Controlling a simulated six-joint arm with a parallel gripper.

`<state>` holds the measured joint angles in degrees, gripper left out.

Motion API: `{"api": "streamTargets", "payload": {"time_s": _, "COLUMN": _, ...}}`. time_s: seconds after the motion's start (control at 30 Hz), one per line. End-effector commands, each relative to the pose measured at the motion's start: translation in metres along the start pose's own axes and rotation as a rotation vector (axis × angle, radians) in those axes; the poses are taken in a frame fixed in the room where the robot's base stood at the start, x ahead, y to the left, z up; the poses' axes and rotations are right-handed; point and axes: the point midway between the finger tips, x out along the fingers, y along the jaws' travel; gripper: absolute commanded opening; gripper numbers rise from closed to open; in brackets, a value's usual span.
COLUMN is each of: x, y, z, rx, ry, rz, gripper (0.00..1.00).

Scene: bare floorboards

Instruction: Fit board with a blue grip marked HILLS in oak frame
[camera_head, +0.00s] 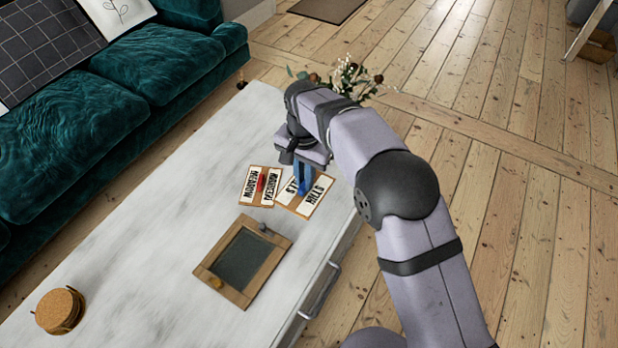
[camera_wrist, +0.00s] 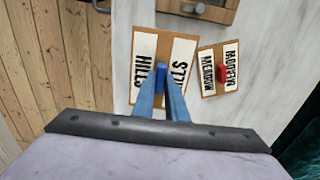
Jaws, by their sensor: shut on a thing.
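The HILLS board (camera_head: 316,196) lies on the pale tabletop, a brown board with white labels and a blue grip (camera_wrist: 161,72) in its middle. My gripper (camera_head: 303,186) points down over it, its blue fingers shut on the blue grip; the gripper and arm hide part of the board in the head view. In the wrist view my gripper (camera_wrist: 161,88) is centred on the grip, between the two HILLS labels. The oak frame (camera_head: 262,290) lies nearer the camera on the tabletop, with a dark grey inside; its edge shows at the top of the wrist view (camera_wrist: 218,12).
The MEADOW board (camera_head: 249,187) with a red grip lies close beside the HILLS board. A stack of round cork coasters (camera_head: 59,309) is at the lower left. A teal sofa (camera_head: 150,65) flanks the table. Bare tabletop (camera_head: 165,240) lies left of the frame.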

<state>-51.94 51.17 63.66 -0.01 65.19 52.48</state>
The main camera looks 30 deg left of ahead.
Motion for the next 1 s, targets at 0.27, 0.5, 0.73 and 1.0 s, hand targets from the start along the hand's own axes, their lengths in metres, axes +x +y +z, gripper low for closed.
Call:
{"api": "streamTargets", "payload": {"time_s": 0.27, "x": -0.023, "y": -0.043, "z": 0.067, "rx": -0.146, "ry": 0.000, "rz": 0.000, "gripper": 0.00}}
{"api": "streamTargets", "payload": {"time_s": 0.5, "x": -0.024, "y": -0.057, "z": 0.156, "rx": -0.311, "ry": -0.001, "rz": 0.003, "gripper": 0.00}}
{"api": "streamTargets", "payload": {"time_s": 0.73, "x": -0.008, "y": -0.052, "z": 0.209, "rx": -0.362, "ry": -0.001, "rz": 0.003, "gripper": 0.00}}
{"api": "streamTargets", "payload": {"time_s": 1.0, "x": 0.023, "y": -0.047, "z": 0.214, "rx": -0.155, "ry": 0.001, "rz": -0.001, "gripper": 0.00}}
